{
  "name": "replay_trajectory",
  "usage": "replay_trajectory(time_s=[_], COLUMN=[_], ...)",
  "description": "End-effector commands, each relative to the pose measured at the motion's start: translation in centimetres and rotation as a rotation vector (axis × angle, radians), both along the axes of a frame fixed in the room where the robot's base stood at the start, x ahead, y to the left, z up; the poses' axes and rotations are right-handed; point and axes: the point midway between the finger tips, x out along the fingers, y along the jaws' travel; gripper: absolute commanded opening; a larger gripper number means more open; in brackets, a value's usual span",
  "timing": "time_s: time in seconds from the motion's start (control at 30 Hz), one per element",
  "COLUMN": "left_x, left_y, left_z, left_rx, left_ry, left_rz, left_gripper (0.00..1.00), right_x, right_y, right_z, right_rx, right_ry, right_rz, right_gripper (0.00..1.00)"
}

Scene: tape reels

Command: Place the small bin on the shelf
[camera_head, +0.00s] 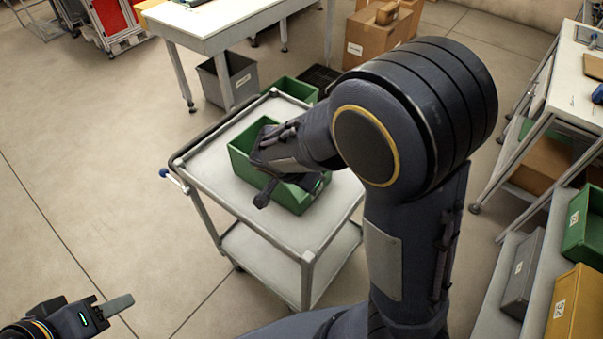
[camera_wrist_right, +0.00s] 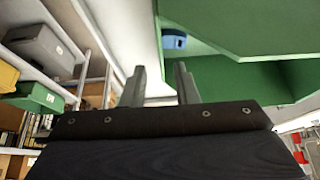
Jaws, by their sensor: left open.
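A green bin (camera_head: 243,165) sits on the top tray of a grey cart (camera_head: 243,193). My right gripper (camera_head: 292,188) is over the near side of this bin, with one finger showing; my arm hides part of the bin. In the right wrist view my right gripper (camera_wrist_right: 160,85) has its fingers apart with no object seen between them, and green bin walls (camera_wrist_right: 240,25) are close on the right. My left gripper (camera_head: 112,308) is low at the left, away from the cart. The shelf (camera_head: 540,285) stands at the right with several bins on it.
A second green bin (camera_head: 296,88) shows behind the cart. A grey bin (camera_head: 522,272), a yellow bin (camera_head: 574,308) and a green bin (camera_head: 585,228) stand on the shelf. A white table (camera_head: 225,25) and cardboard boxes (camera_head: 372,38) are at the back. The floor on the left is clear.

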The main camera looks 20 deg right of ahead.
Motion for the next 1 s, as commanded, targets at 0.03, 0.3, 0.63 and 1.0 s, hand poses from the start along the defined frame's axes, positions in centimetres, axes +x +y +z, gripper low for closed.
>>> replay_trajectory(time_s=[0.03,0.3,0.63,1.0], left_x=[0.0,0.0,0.0,0.0], left_y=[0.0,0.0,0.0,0.0], left_z=[0.2,0.5,0.5,0.5], left_rx=[0.0,0.0,0.0,0.0], left_ry=[0.0,0.0,0.0,0.0], left_rz=[0.0,0.0,0.0,0.0], left_gripper=[0.43,0.43,0.43,0.43], right_x=[-0.2,-1.1,-7.1,-15.8], right_y=[0.5,1.7,-0.2,-1.3], right_z=[1.1,3.8,3.8,9.2], right_rx=[0.004,0.004,0.343,0.505], right_ry=[-0.004,0.002,0.184,-0.083], right_rz=[0.003,0.001,0.222,0.78], right_gripper=[0.27,0.27,0.27,0.27])
